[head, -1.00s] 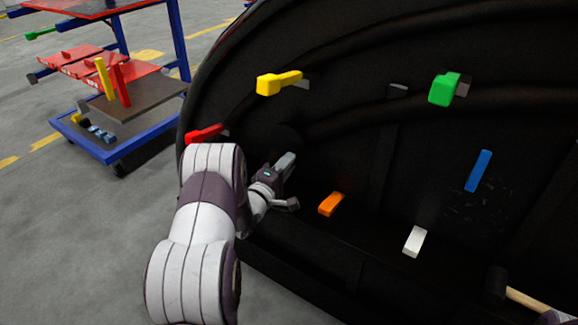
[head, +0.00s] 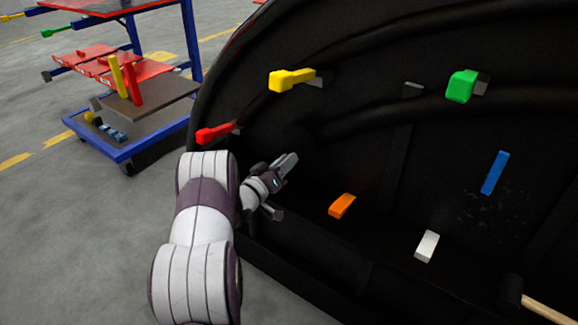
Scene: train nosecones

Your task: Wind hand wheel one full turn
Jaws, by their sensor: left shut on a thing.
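My left gripper (head: 282,188) reaches in from the left, low in front of the black nosecone shell (head: 350,150), between the red and orange pieces. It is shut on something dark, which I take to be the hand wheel. The wheel's rim and spokes do not stand out against the black shell, so its turn angle cannot be read. A dark rounded shape (head: 297,138) shows faintly just above the gripper; I cannot tell whether it is part of the wheel. My right gripper is out of view.
Red (head: 215,133), yellow (head: 290,79), green (head: 462,87), orange (head: 342,205), white (head: 427,246) and blue (head: 495,173) pieces stick out of the shell. A wooden handle (head: 545,308) shows at lower right. A blue-framed cart (head: 125,150) stands at left on open grey floor.

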